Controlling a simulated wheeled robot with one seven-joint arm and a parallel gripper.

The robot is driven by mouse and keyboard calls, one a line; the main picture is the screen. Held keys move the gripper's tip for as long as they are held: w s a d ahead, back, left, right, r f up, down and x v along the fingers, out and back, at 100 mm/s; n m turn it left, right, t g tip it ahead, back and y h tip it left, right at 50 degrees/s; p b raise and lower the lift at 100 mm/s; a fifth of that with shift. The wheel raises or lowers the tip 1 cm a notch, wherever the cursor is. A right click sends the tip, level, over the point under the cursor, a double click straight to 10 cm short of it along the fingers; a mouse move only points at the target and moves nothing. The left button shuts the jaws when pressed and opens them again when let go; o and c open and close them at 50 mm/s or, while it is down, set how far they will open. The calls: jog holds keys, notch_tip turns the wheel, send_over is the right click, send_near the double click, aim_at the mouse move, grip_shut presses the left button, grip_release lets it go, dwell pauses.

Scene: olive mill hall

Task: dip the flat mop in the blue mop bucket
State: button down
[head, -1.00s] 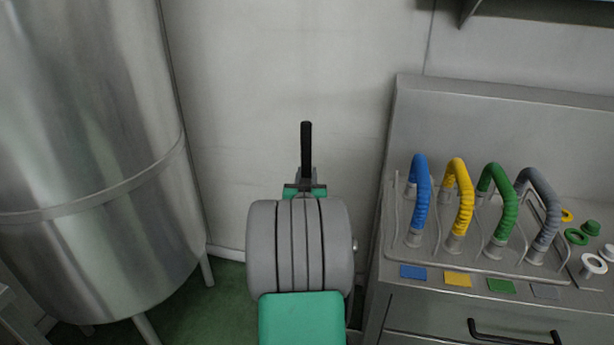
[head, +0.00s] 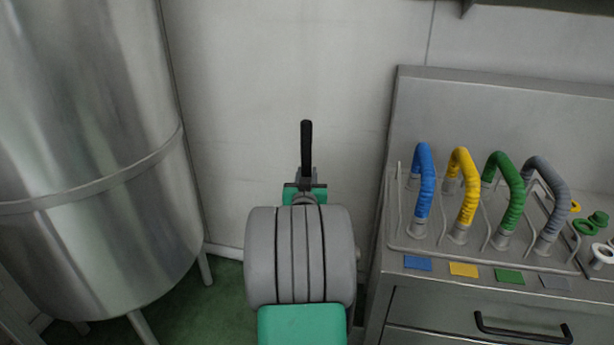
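Neither the flat mop nor the blue mop bucket can be made out in the head view. My gripper (head: 306,150) shows as a narrow black upright shape at the far end of my grey and green arm, in front of the pale wall. It is seen edge-on, so its opening is hidden. Nothing is clearly visible in it.
A large steel tank (head: 95,150) on legs stands at left. At right, a steel bench (head: 385,285) has a drawer and blue (head: 424,185), yellow (head: 465,190), green and grey ribbed hoses. The pale wall (head: 270,90) is behind; green floor (head: 215,305) shows between.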

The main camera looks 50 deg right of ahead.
dwell(0.3)
jog(key=shift+f+b, duration=1.65)
jog(key=shift+b, duration=0.2)
jog(key=shift+f+b, duration=1.6)
jog(key=shift+b, duration=0.3)
jog(key=shift+f+b, duration=1.7)
jog(key=shift+b, duration=0.15)
jog(key=shift+f+b, duration=0.5)
jog(key=shift+f, duration=0.1)
